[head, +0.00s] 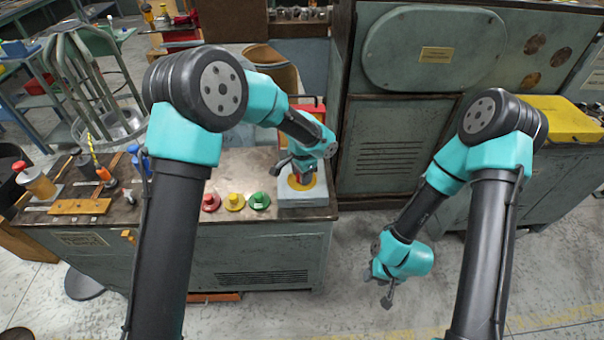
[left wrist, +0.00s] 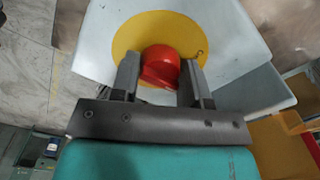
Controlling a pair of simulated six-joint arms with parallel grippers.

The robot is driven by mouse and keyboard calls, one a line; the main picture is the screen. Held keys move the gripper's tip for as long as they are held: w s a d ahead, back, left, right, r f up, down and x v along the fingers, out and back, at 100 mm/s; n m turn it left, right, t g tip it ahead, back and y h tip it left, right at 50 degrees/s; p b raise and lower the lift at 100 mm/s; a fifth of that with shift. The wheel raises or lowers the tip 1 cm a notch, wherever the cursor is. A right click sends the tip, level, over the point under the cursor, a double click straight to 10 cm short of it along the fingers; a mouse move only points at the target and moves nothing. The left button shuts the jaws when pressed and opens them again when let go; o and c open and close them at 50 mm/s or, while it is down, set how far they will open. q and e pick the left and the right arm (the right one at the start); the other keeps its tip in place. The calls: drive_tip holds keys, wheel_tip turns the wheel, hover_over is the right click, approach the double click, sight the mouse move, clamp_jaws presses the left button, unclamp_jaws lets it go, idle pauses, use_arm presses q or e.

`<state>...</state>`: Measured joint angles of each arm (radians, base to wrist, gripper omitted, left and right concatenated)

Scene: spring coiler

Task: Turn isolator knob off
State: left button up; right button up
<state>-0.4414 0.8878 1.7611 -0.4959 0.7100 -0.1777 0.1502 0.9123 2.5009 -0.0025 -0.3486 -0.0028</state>
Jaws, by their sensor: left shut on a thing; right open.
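The isolator knob (left wrist: 160,66) is red and sits on a yellow round plate (left wrist: 124,38) on a pale grey box. In the left wrist view my left gripper (left wrist: 160,75) has one finger on each side of the knob and is shut on it. In the head view the grey box (head: 303,199) stands at the right end of the bench, and my left gripper (head: 302,178) reaches down over it, hiding most of the knob. My right gripper (head: 387,290) is open and empty, hanging over the floor to the right of the bench.
Red (head: 211,202), yellow (head: 234,202) and green (head: 259,201) buttons sit on the bench left of the box. Tools and a wooden block (head: 79,206) lie at the bench's left. A large grey-green cabinet (head: 392,140) stands behind. The floor under my right gripper is clear.

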use_arm(q)
drive_tip(key=n, duration=0.3)
drive_tip(key=shift+n, duration=0.4)
drive_tip(key=n, duration=0.4)
idle(0.3)
drive_tip(key=o, duration=0.9)
drive_tip(key=shift+r, duration=0.1)
wheel_tip(320, 180, up, 17)
drive_tip(key=shift+r, duration=0.1)
idle(0.4)
